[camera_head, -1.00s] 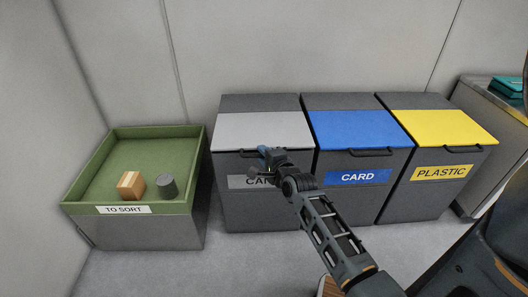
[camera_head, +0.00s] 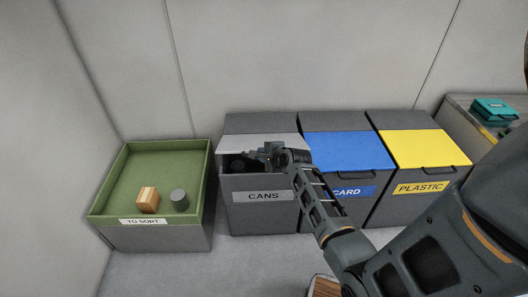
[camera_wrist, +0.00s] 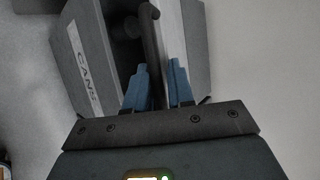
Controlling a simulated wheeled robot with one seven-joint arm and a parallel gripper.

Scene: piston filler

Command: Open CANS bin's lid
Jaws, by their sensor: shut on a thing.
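The CANS bin (camera_head: 265,215) is dark grey with a CANS label on its front; the label also shows in the wrist view (camera_wrist: 83,68). Its light grey lid (camera_head: 244,142) is raised part way at the front. A dark gap shows beneath it. My gripper (camera_head: 263,157) is at the lid's front edge. In the wrist view its blue fingers (camera_wrist: 158,82) are shut on the dark lid handle (camera_wrist: 151,35), beside the pale lid edge. My wrist hides the lid's right part in the head view.
The CARD bin (camera_head: 347,153), blue-lidded, and the PLASTIC bin (camera_head: 426,150), yellow-lidded, stand shut to the right. A green TO SORT tray (camera_head: 165,160) at the left holds a wooden block (camera_head: 148,200) and a grey cylinder (camera_head: 180,200). A counter (camera_head: 460,110) stands far right.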

